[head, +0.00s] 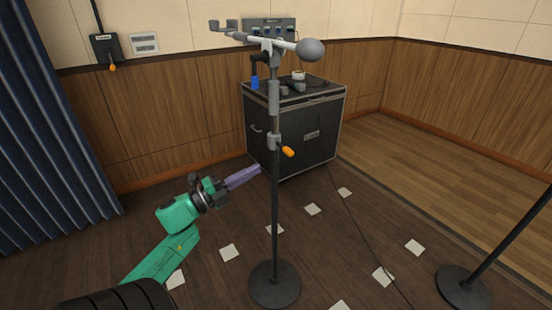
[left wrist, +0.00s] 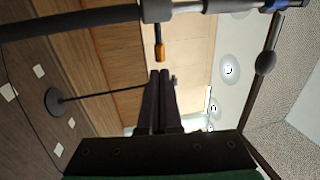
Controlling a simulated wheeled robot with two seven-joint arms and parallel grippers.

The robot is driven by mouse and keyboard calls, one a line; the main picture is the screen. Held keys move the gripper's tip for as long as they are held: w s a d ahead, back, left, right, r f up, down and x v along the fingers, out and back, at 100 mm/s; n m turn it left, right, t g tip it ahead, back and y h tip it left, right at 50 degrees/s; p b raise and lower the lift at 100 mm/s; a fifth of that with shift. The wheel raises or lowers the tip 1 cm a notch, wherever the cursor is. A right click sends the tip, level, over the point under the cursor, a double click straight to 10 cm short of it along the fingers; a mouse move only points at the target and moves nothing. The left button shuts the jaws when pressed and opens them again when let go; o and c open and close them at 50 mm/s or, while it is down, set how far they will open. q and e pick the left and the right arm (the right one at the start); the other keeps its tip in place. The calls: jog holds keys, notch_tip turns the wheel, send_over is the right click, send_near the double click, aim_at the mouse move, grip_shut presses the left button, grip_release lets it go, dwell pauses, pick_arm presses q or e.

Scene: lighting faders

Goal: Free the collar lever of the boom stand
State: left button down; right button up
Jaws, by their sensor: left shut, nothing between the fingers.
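The boom stand (head: 275,205) stands upright in the middle of the head view on a round dark base. Its grey collar (head: 274,142) sits partway up the pole, with an orange-tipped collar lever (head: 288,151) pointing right and slightly down. In the left wrist view the lever (left wrist: 160,52) hangs from the collar (left wrist: 157,11), just beyond my fingertips in the picture, with a gap between. My left gripper (head: 259,169), with purple fingers, is left of the pole and lower than the lever. It is shut and empty; its fingertips (left wrist: 160,74) are together. My right gripper is not in view.
A black equipment case (head: 292,140) with gear on top stands behind the pole. The grey boom with a round end (head: 310,49) and a blue lever (head: 255,82) are higher up. Another stand's base (head: 464,288) is at lower right. Pale floor marks and a cable lie around.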

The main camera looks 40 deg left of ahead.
aim_at(285, 153)
pick_arm(q)
jog(key=x, duration=0.8)
jog(key=shift+w+d+y, duration=0.1)
jog(key=shift+y, duration=0.3)
